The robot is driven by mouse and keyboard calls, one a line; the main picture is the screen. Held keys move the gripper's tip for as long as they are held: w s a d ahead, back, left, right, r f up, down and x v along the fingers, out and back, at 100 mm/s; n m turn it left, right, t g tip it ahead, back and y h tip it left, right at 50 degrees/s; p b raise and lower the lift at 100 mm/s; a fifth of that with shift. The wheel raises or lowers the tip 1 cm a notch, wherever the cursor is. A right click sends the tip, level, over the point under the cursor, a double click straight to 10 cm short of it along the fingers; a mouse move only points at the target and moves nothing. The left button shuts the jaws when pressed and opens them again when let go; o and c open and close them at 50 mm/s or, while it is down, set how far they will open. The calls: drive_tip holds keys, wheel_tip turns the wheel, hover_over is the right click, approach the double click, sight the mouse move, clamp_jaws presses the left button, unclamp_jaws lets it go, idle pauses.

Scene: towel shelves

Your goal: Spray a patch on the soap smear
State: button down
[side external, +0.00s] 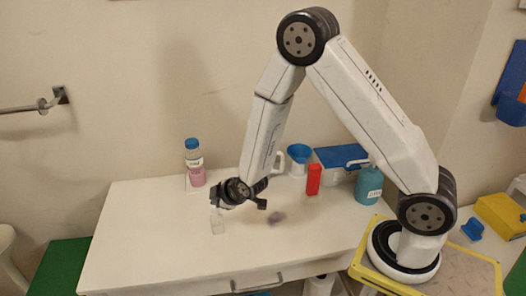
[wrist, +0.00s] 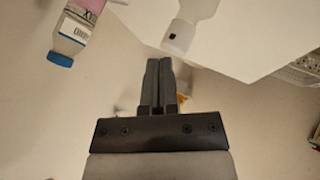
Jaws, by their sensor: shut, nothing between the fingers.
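My gripper (side external: 217,197) is low over the left-middle of the white table, its fingers shut and empty. In the wrist view the two dark fingers (wrist: 159,70) lie together with nothing between them. A purplish smear (side external: 276,218) lies on the tabletop, right of my gripper. A small pale, see-through object (side external: 218,222) stands just below my gripper; whether they touch is unclear. A whitish bottle-like shape with a dark dot (wrist: 178,36) lies ahead of the fingers in the wrist view, apart from them. A teal bottle with a white top (side external: 369,184) stands at the right; which one sprays is unclear.
A blue-capped bottle with pink contents (side external: 195,166) stands behind my gripper and shows in the wrist view (wrist: 72,38). The table front (side external: 150,250) is clear.

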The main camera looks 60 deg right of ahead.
drive_tip(key=shift+f, duration=0.5)
idle(0.3)
drive_tip(key=shift+r, duration=0.6)
drive_tip(key=shift+r, duration=2.9)
idle(0.9)
wheel_tip(320, 180, up, 3)
drive_tip(key=shift+f, duration=0.1)
drive_tip(key=shift+f, duration=0.1)
drive_tip(key=shift+f, duration=4.3)
